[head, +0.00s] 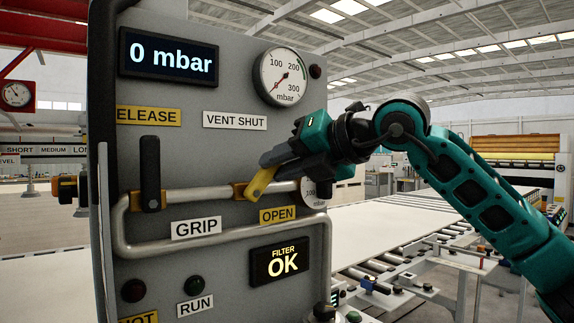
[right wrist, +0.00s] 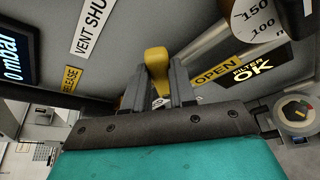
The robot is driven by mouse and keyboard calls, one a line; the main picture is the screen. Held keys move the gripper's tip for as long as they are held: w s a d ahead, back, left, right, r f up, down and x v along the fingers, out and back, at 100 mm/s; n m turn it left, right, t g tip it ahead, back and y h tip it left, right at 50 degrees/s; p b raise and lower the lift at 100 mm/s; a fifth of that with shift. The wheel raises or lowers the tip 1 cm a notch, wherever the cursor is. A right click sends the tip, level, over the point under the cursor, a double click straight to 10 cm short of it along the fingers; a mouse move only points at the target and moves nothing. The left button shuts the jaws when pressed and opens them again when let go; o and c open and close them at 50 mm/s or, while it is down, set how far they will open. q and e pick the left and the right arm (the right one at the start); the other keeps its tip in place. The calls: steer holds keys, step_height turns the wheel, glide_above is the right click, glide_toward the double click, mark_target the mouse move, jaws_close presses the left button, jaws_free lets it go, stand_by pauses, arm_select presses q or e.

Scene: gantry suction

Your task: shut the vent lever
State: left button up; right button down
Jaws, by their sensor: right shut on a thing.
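The vent lever (head: 261,184) is a short yellow handle at the pipe on the grey control panel (head: 200,95). It sits between the white VENT SHUT label (head: 234,121) above and the yellow OPEN label (head: 278,214) below. My right gripper (head: 273,166) reaches in from the right and is shut on the lever. In the right wrist view, the yellow handle (right wrist: 156,62) shows between the two dark fingers (right wrist: 159,90). The fingers and wrist hide part of the lever and its mount. The left gripper is not in view.
A black lever (head: 150,172) stands upright on the panel at left, above the GRIP label (head: 196,227). A bent pipe rail (head: 220,241) runs across the panel front. The display (head: 170,57) reads 0 mbar. A gauge (head: 284,76) is at upper right. A roller table (head: 400,235) lies behind.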

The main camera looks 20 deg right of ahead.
steer(key=a+n+h, duration=0.1)
steer(key=n, duration=0.1)
steer(key=s+a+r+n+h, duration=0.1)
steer(key=a+n+h+b, duration=0.1)
steer(key=n, duration=0.1)
steer(key=shift+s+a+r+n+t+h, duration=0.15)
steer(key=shift+a+n+t+h, duration=0.15)
steer(key=shift+t+h, duration=0.1)
stand_by(0.3)
steer(key=c, duration=0.9)
jaws_free()
steer(key=shift+s, duration=0.1)
